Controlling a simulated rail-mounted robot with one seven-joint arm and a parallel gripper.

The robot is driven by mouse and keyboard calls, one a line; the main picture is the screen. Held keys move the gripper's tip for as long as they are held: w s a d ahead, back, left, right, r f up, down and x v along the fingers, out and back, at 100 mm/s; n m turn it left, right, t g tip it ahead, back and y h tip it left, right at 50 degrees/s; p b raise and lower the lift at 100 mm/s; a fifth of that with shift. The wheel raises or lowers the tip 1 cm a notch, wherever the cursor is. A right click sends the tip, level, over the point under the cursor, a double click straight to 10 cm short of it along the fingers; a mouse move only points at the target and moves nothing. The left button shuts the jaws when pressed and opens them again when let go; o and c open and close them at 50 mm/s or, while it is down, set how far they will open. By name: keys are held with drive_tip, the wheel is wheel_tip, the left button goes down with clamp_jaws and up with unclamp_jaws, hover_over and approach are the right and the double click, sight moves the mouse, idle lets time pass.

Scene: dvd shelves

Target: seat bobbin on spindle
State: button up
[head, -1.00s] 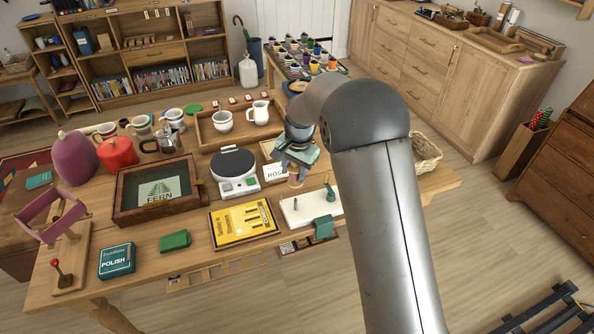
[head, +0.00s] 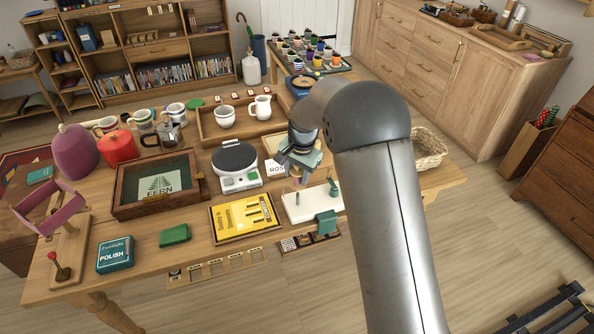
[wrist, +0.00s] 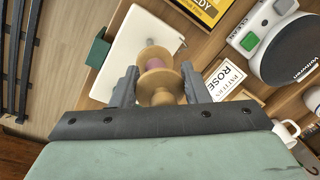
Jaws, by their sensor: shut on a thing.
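My gripper (head: 301,160) is shut on a wooden bobbin (wrist: 156,90) with pink-purple thread round its middle. The wrist view shows the bobbin between the two grey fingers. A white board (head: 310,208) lies on the table below it, also in the wrist view (wrist: 125,60). In the head view, the gripper and arm hide much of the bobbin.
A green post (head: 333,187) stands on the board's right side, and a green block (head: 326,223) sits at its front right corner. A yellow book (head: 243,216) lies left. A scale-like device (head: 236,165) and the ROSE packet (wrist: 226,80) are close by.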

sight(297, 195)
drive_tip(key=shift+f+b, duration=0.4)
drive_tip(key=shift+f, duration=0.6)
drive_tip(key=shift+f+b, duration=2.3)
drive_tip(key=shift+f, duration=1.1)
idle(0.3)
drive_tip(key=o, duration=1)
drive_tip(key=shift+o, duration=0.2)
drive_tip(key=shift+r, duration=0.1)
drive_tip(key=r, duration=0.5)
drive_tip(key=d+r, duration=0.1)
drive_tip(key=r, duration=0.5)
drive_tip(key=s+r, duration=0.1)
drive_tip(key=r, duration=0.4)
drive_tip(key=shift+s+d+r+b, duration=0.1)
drive_tip(key=shift+d+r+b, duration=0.2)
drive_tip(key=shift+r, duration=0.3)
